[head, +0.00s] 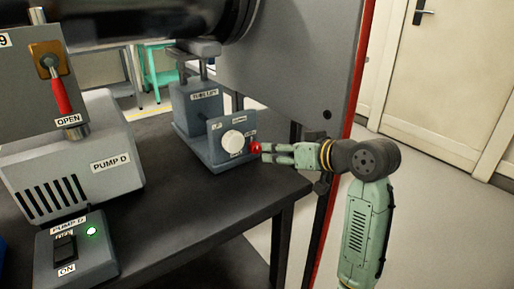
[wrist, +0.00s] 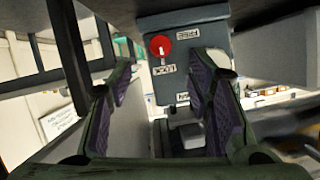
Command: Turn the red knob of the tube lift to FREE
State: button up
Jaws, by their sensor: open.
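The tube lift (head: 198,103) is a grey-blue unit on the dark bench, labelled TUBE LIFT. Its front box carries a white round knob (head: 232,141) and, at the right, a small red knob (head: 256,148). My gripper (head: 264,153) comes in from the right with its fingertips close to the red knob; contact cannot be told. In the wrist view the red knob (wrist: 160,45) shows beyond and between the spread fingers, with a pale mark on its lower part. The gripper (wrist: 164,72) is open and empty.
Pump D (head: 82,158) and its switch box (head: 75,252), with a lit green lamp, stand left on the bench (head: 200,215). A large dark cylinder (head: 140,22) hangs above. A grey panel with a red edge (head: 357,70) stands behind my arm. Open floor lies right.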

aim_at(257, 149)
jog(key=x, duration=0.8)
jog(key=shift+w+a+f, duration=0.15)
jog(key=shift+w, duration=0.1)
jog(key=shift+c, duration=0.5)
grip_shut()
